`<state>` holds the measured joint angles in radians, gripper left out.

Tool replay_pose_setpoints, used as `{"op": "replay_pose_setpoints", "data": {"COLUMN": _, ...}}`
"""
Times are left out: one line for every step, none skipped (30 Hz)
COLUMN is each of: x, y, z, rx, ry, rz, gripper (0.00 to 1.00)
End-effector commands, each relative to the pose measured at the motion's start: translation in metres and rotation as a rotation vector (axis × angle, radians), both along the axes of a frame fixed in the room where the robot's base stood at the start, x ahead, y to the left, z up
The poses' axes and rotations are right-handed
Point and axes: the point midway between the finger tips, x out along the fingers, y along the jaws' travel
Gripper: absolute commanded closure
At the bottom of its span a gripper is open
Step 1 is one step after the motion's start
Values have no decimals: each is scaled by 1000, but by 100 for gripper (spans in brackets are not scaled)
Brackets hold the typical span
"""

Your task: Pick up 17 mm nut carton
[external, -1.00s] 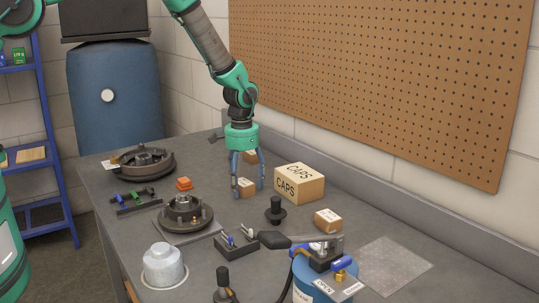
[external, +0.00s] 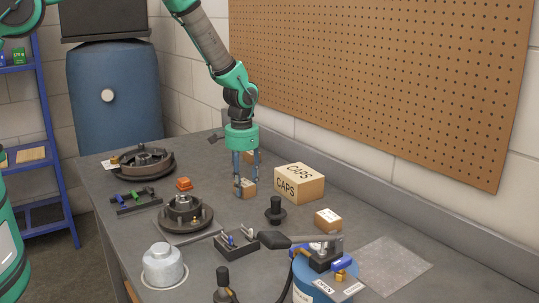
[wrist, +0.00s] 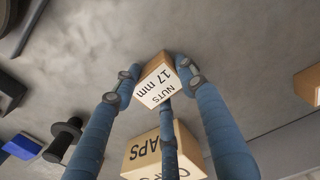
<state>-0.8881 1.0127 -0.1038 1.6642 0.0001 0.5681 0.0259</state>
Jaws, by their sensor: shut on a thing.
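The 17 mm nut carton (wrist: 156,81) is a small brown box with a white label reading "NUTS 17 mm" in the wrist view. In the external view the carton (external: 246,188) is at the workbench surface, left of the larger CAPS box. My gripper (external: 246,187) has blue fingers pointing straight down, shut on the carton from its sides. In the wrist view the fingers of my gripper (wrist: 158,82) press around the carton, and one finger covers part of its near face. I cannot tell whether the carton is touching the bench.
The CAPS box (external: 300,184) stands close on the right. A black knobbed part (external: 275,211) stands in front. Another small carton (external: 328,221) is further right.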

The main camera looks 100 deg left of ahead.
Motion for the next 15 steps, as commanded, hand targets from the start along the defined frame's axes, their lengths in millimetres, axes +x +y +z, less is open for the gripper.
{"op": "replay_pose_setpoints", "data": {"x": 0, "y": 0, "z": 0, "rx": 0, "ry": 0, "rz": 0, "gripper": 92}}
{"op": "replay_pose_setpoints", "data": {"x": 0, "y": 0, "z": 0, "rx": 0, "ry": 0, "rz": 0, "gripper": 92}}
{"op": "replay_pose_setpoints", "data": {"x": 0, "y": 0, "z": 0, "rx": 0, "ry": 0, "rz": 0, "gripper": 92}}
{"op": "replay_pose_setpoints", "data": {"x": 0, "y": 0, "z": 0, "rx": 0, "ry": 0, "rz": 0, "gripper": 92}}
{"op": "replay_pose_setpoints", "data": {"x": 0, "y": 0, "z": 0, "rx": 0, "ry": 0, "rz": 0, "gripper": 92}}
{"op": "replay_pose_setpoints", "data": {"x": 0, "y": 0, "z": 0, "rx": 0, "ry": 0, "rz": 0, "gripper": 92}}
{"op": "replay_pose_setpoints", "data": {"x": 0, "y": 0, "z": 1, "rx": 0, "ry": 0, "rz": 0, "gripper": 92}}
{"op": "replay_pose_setpoints", "data": {"x": 0, "y": 0, "z": 1, "rx": 0, "ry": 0, "rz": 0, "gripper": 92}}
{"op": "replay_pose_setpoints", "data": {"x": 0, "y": 0, "z": 3, "rx": 0, "ry": 0, "rz": 0, "gripper": 92}}
{"op": "replay_pose_setpoints", "data": {"x": 0, "y": 0, "z": 4, "rx": 0, "ry": 0, "rz": 0, "gripper": 92}}
{"op": "replay_pose_setpoints", "data": {"x": 0, "y": 0, "z": 5, "rx": 0, "ry": 0, "rz": 0, "gripper": 92}}
{"op": "replay_pose_setpoints", "data": {"x": 0, "y": 0, "z": 7, "rx": 1, "ry": -1, "rz": 0, "gripper": 92}}
{"op": "replay_pose_setpoints", "data": {"x": 0, "y": 0, "z": 10, "rx": 1, "ry": -1, "rz": 0, "gripper": 92}}
{"op": "replay_pose_setpoints", "data": {"x": 1, "y": 0, "z": 12, "rx": 1, "ry": -1, "rz": 0, "gripper": 92}}
{"op": "replay_pose_setpoints", "data": {"x": 1, "y": 1, "z": 16, "rx": 2, "ry": -1, "rz": 0, "gripper": 92}}
